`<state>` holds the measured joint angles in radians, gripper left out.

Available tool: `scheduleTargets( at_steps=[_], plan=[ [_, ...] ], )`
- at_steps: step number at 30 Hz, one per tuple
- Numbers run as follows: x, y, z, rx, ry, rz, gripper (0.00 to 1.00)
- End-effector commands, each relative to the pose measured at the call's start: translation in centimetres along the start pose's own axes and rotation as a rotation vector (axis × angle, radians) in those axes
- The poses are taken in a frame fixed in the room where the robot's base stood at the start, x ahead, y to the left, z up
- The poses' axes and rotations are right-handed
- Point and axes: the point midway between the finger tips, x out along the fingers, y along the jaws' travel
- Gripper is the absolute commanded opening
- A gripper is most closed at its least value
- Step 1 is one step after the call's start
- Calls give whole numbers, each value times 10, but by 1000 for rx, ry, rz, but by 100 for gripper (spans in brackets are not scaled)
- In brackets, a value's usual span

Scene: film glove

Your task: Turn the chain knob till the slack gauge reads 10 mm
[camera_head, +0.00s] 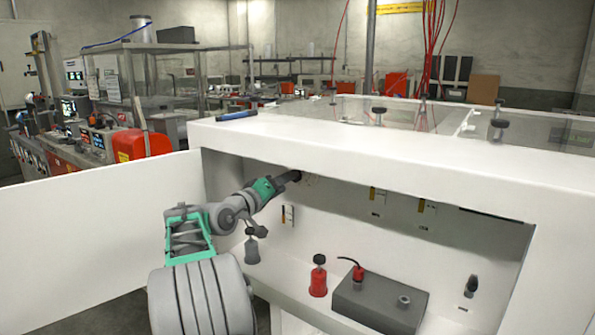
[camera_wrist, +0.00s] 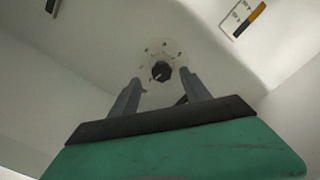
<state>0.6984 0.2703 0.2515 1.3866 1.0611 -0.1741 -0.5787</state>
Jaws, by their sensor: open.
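A small black knob (camera_wrist: 161,71) sits on a round pale dial with marks around it, on the cabinet's white inner wall. My gripper (camera_wrist: 160,77) is open, its two fingers spread to either side of the knob in the wrist view. I cannot tell whether they reach it or stop short. In the head view my gripper (camera_head: 296,176) is inside the cabinet at the back wall and hides the knob. A small gauge (camera_wrist: 243,17) with an orange and black bar is beside the dial. Its reading is too small to tell, and no label shows which gauge is the slack gauge.
The white cabinet (camera_head: 390,160) has a top edge above my arm. A red bottle (camera_head: 318,280), a grey box (camera_head: 378,303) and a grey bottle (camera_head: 252,248) stand inside below. Yellow-marked gauges (camera_head: 377,195) are further right. An open white door (camera_head: 90,225) is at left.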

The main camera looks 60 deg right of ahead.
Motion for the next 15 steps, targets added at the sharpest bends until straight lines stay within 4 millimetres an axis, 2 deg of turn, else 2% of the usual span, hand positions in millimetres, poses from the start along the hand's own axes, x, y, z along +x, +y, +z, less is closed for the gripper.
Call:
scheduleTargets(
  at_steps=[9,15],
  plan=[
    [58,-1,1,4,-1,-2,55],
    [70,-2,0,4,1,-5,55]
  ],
)
